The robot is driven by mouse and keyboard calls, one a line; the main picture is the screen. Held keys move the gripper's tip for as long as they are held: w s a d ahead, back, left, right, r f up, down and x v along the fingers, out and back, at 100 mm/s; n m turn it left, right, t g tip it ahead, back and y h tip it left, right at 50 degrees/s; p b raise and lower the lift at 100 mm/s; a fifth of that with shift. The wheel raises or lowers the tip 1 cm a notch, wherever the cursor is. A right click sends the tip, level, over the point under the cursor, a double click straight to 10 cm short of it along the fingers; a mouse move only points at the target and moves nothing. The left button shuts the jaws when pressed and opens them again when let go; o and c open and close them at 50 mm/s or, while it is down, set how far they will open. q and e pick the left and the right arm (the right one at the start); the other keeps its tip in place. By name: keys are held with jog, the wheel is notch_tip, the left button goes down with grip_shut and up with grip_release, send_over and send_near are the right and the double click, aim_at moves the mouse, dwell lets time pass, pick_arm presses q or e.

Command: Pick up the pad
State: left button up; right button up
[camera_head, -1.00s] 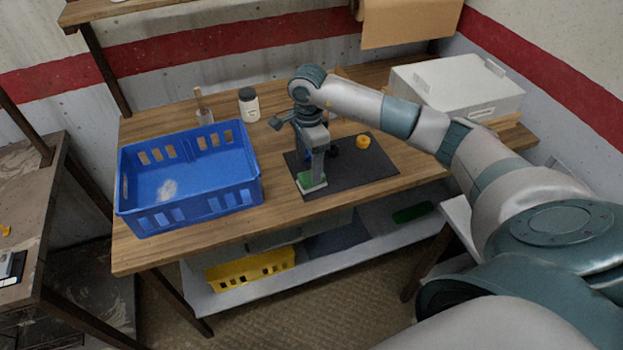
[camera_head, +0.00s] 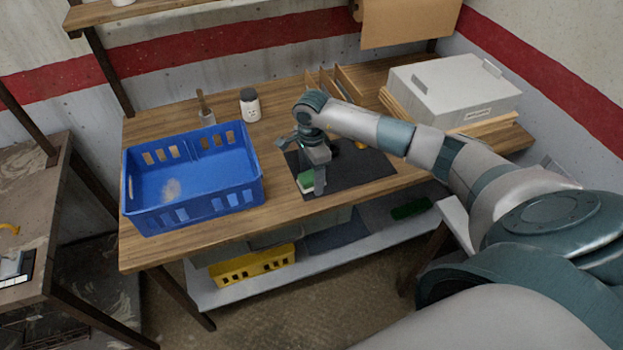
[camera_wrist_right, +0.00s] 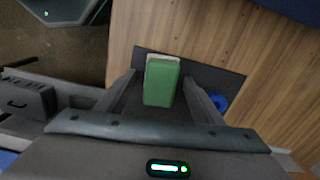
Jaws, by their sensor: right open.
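The pad is a small block, green with a whitish end. In the head view the pad (camera_head: 306,182) lies on the dark mat (camera_head: 352,178), near its left front corner. In the right wrist view the pad (camera_wrist_right: 161,82) lies between the two open fingers, with space on both sides. My right gripper (camera_head: 317,180) is open and low over the mat, with a finger partly in front of the pad. Its fingers also frame the pad in the right wrist view (camera_wrist_right: 158,95). My left gripper is not in view.
A blue crate (camera_head: 190,215) stands left of the mat. A white jar (camera_head: 250,105) and a brush in a holder (camera_head: 205,112) stand behind it. A grey-white box (camera_head: 455,90) is at the back right. In the wrist view a blue item (camera_wrist_right: 219,103) lies beside one finger.

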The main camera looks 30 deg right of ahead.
aim_at(312, 175)
jog(key=shift+c, duration=0.6)
jog(key=c, duration=1)
jog(key=shift+r, duration=0.15)
jog(key=shift+c, duration=0.2)
jog(key=shift+r+b, duration=0.6)
jog(key=shift+b, duration=0.05)
notch_tip(312, 175, up, 2)
jog(key=shift+r+b, duration=0.2)
jog(key=shift+b, duration=0.7)
jog(key=s+d+r+b, duration=0.2)
jog(key=s+r+b, duration=0.2)
jog(key=s+r, duration=0.3)
jog(key=s, duration=0.4)
jog(key=shift+s+d, duration=0.2)
jog(key=shift+d, duration=0.1)
jog(key=shift+r, duration=0.1)
jog(key=shift+o, duration=0.7)
